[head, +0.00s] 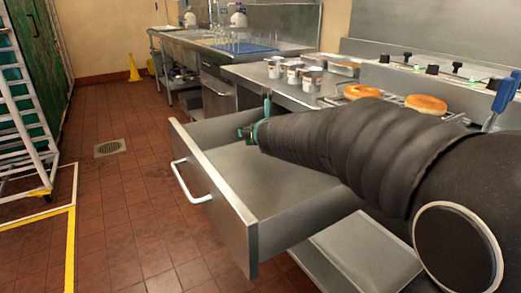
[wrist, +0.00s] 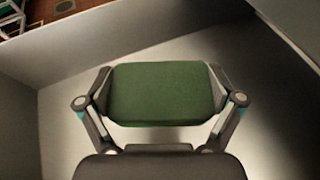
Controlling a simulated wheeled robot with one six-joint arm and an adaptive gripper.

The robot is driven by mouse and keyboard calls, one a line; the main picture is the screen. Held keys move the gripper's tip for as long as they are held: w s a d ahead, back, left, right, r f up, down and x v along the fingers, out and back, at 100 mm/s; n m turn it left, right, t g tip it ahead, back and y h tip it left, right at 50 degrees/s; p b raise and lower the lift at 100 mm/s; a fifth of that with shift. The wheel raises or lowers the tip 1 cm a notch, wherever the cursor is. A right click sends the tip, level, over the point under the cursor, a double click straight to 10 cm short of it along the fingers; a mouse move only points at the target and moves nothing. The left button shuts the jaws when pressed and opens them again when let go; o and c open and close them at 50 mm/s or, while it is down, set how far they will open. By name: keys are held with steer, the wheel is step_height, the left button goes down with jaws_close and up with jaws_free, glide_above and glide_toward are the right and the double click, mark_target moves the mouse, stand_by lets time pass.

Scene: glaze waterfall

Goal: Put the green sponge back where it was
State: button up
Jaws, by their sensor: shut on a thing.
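The green sponge (wrist: 160,94) is a flat block held between the two fingers of my gripper (wrist: 160,100), which is shut on it. In the wrist view the drawer's pale metal floor (wrist: 265,110) lies behind and around the sponge. In the head view my gripper (head: 250,131) is over the open drawer (head: 215,210), near its far side wall. Only a small bit of green shows there, and my arm hides part of the drawer. I cannot tell whether the sponge touches the drawer floor.
The drawer is pulled out below a steel counter (head: 290,92) with several metal cups (head: 312,79). Two glazed doughnuts (head: 426,104) lie on a rack at the right. A sink counter (head: 190,38) stands at the back. The tiled floor (head: 125,190) at left is mostly free.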

mark_target(260, 158)
steer(key=shift+f, duration=1.55)
steer(key=shift+a+f+b, duration=0.1)
steer(key=shift+f+b, duration=0.5)
steer(key=shift+f, duration=0.8)
steer(key=shift+f, duration=0.2)
steer(key=o, duration=0.5)
steer(key=shift+r, duration=0.1)
steer(key=shift+o, duration=0.2)
steer(key=shift+r, duration=0.1)
steer(key=shift+r, duration=0.15)
steer(key=p+v, duration=0.1)
steer(key=v, duration=1.1)
